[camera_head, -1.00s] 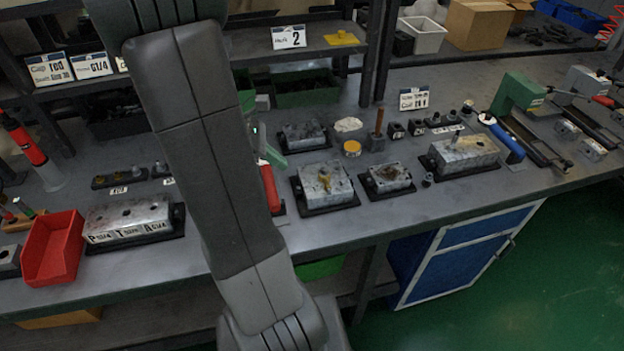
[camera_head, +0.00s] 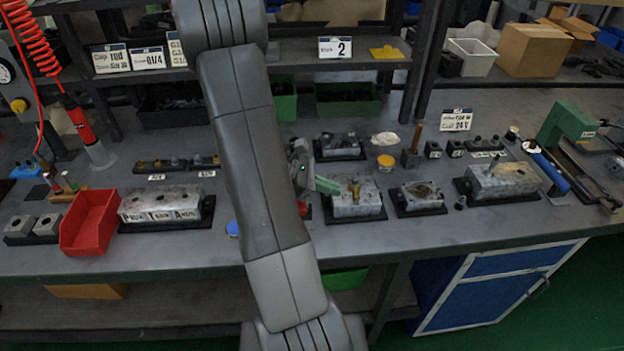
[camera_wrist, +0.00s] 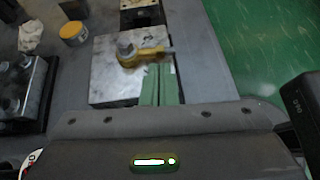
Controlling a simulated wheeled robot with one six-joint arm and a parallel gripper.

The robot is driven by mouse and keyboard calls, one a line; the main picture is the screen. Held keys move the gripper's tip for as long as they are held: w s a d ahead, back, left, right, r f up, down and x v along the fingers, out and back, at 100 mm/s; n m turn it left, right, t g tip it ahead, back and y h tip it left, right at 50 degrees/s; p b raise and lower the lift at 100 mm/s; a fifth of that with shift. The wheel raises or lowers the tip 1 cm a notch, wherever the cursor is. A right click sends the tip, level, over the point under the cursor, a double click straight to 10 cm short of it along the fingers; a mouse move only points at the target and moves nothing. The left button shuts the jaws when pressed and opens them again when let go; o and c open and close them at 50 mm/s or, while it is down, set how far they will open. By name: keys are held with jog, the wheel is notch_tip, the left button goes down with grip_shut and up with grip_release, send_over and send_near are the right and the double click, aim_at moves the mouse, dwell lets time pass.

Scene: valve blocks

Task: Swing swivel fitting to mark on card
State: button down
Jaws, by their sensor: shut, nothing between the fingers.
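The brass swivel fitting (camera_wrist: 148,53) sits on top of a grey metal block (camera_wrist: 108,78) in the wrist view, its arm pointing right. In the head view the fitting (camera_head: 354,187) stands on the block (camera_head: 357,207), which rests on a black base. My gripper (camera_wrist: 160,68) has green fingers, shut and empty. Their tips are right beside the fitting's arm over the block; I cannot tell whether they touch. In the head view my gripper (camera_head: 330,186) reaches the block's left side. I cannot make out a marked card at this block.
A second block (camera_head: 418,195) stands close on the right and another (camera_head: 340,146) behind. A yellow-lidded jar (camera_head: 386,162) and a white rag (camera_head: 384,139) lie behind. A red bin (camera_head: 90,222) and a ported block (camera_head: 160,206) are to the left.

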aim_at(354, 197)
jog(key=shift+x, duration=1.95)
jog(key=shift+s+d+f+b, duration=0.1)
jog(key=shift+d+f+b, duration=0.2)
jog(key=shift+d+b, duration=0.1)
jog(key=shift+d, duration=0.15)
jog(key=shift+r, duration=0.1)
